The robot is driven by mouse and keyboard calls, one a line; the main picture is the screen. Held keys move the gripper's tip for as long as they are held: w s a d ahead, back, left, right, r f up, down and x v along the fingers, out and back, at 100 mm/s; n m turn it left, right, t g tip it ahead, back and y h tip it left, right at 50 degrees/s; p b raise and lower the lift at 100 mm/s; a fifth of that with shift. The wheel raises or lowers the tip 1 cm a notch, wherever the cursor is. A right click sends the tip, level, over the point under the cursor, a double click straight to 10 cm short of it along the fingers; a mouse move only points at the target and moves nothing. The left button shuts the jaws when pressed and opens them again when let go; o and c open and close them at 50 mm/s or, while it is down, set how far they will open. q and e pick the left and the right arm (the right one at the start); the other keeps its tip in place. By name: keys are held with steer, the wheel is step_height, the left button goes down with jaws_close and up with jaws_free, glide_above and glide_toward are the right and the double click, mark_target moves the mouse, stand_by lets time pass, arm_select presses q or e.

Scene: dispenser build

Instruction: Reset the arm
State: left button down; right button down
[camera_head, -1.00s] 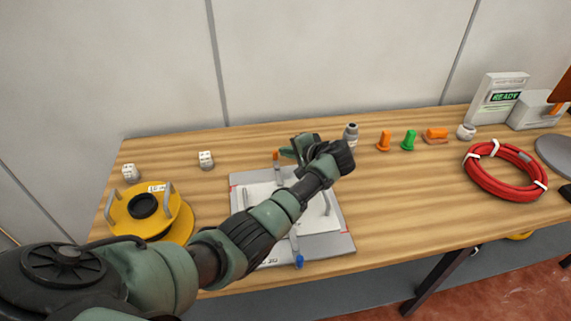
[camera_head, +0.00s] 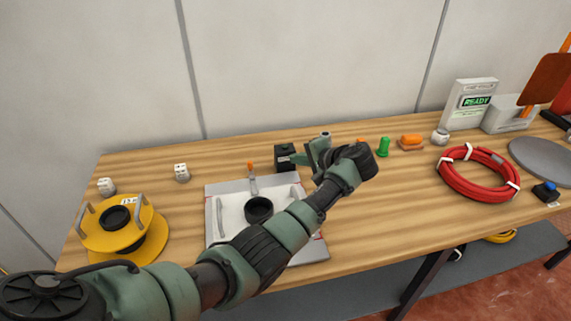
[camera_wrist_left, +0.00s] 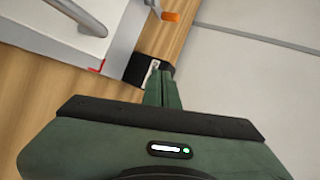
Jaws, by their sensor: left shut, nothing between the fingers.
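My left arm reaches in from the lower left across the table. My left gripper (camera_head: 297,158) is past the back right corner of the white tray-like plate (camera_head: 213,190), with its fingers pointing left. It is shut and empty; the two green fingers also lie together in the left wrist view (camera_wrist_left: 162,82). The fingertips are close to a small black block (camera_head: 284,150), which also shows in the wrist view (camera_wrist_left: 135,71). I cannot tell whether they touch it. My right gripper is out of view.
A black ring (camera_head: 259,208) sits on the plate. A yellow spool (camera_head: 95,240) stands left, with two white cubes behind it. Right are a green peg (camera_head: 383,147), an orange piece (camera_head: 411,139), a red cable coil (camera_head: 447,178) and a READY box (camera_head: 470,104).

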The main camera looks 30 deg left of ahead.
arm_select(q)
steer(key=shift+d+r, duration=0.3)
steer(key=shift+d, duration=0.05)
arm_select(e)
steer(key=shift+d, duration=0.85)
